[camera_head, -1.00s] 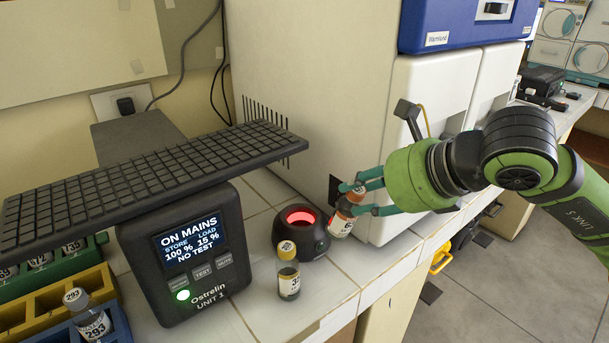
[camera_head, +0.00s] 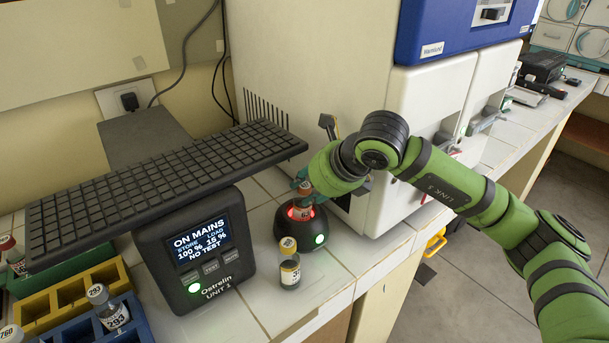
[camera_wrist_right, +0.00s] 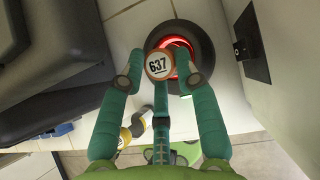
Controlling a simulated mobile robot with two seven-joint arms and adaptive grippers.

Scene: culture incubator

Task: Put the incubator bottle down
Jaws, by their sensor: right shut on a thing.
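The incubator bottle (camera_head: 303,188) is in the jaws of my right gripper (camera_head: 308,192), at the red-lit well of a round black device (camera_head: 290,236). In the wrist view its cap (camera_wrist_right: 159,66) reads 637 and lies between my fingertips (camera_wrist_right: 160,74), over the near-left part of the device's (camera_wrist_right: 207,42) glowing opening. The bottle is upright or nearly so; its lower part is hidden, and I cannot tell whether it touches the well's bottom. A green light (camera_head: 320,239) shows on the device. My left gripper is not in view.
Another bottle (camera_head: 288,265) with a yellow cap stands just in front of the device. A display unit (camera_head: 205,255) under a dark keyed panel is on the left, with coloured racks (camera_head: 65,300) beside it. The white incubator cabinet (camera_head: 310,60) rises close behind; the counter edge is in front.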

